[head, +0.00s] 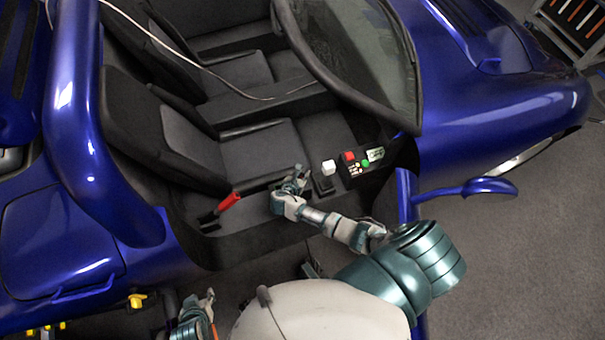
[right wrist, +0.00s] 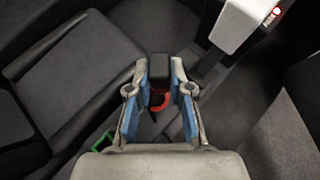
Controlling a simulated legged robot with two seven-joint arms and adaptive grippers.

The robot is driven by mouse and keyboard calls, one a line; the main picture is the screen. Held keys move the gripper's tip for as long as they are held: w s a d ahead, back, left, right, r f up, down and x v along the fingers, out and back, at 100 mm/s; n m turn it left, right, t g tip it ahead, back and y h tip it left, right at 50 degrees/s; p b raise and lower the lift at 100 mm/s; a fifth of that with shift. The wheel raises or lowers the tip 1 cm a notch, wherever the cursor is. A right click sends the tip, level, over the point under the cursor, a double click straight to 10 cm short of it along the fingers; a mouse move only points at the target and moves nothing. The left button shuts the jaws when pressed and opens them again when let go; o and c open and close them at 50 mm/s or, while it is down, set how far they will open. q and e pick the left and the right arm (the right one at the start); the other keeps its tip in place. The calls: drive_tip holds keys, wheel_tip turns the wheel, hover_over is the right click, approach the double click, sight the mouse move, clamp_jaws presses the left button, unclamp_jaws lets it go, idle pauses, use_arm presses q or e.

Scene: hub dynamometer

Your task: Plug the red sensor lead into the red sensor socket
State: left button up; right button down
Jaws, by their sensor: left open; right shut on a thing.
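My right gripper (head: 296,179) reaches into the blue car's cabin, over the area in front of the seat. In the right wrist view its blue-padded fingers (right wrist: 160,92) are shut on a black block (right wrist: 159,68) with a red ring (right wrist: 160,101) below it, which looks like the red sensor lead's plug. I cannot make out its cable. I cannot clearly identify the red sensor socket. A small panel (head: 358,178) with a red block (head: 349,156) and a green button (head: 366,163) lies right of this gripper. My left gripper (head: 207,302) is open and empty outside the car.
A red-handled lever (head: 229,201) stands to the left. The door sill is in front.

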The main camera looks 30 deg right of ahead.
drive_tip(key=shift+a+f, duration=0.15)
drive_tip(key=shift+a, duration=0.5)
drive_tip(key=shift+d+f, duration=0.2)
drive_tip(key=shift+d, duration=0.2)
drive_tip(key=shift+a+f+h, duration=0.1)
drive_tip(key=shift+a+h, duration=0.2)
drive_tip(key=shift+a, duration=0.3)
idle(0.3)
drive_tip(key=shift+f, duration=0.1)
drive_tip(key=shift+f+b, duration=0.35)
drive_tip(key=shift+f, duration=0.35)
drive_tip(key=c, duration=1)
unclamp_jaws()
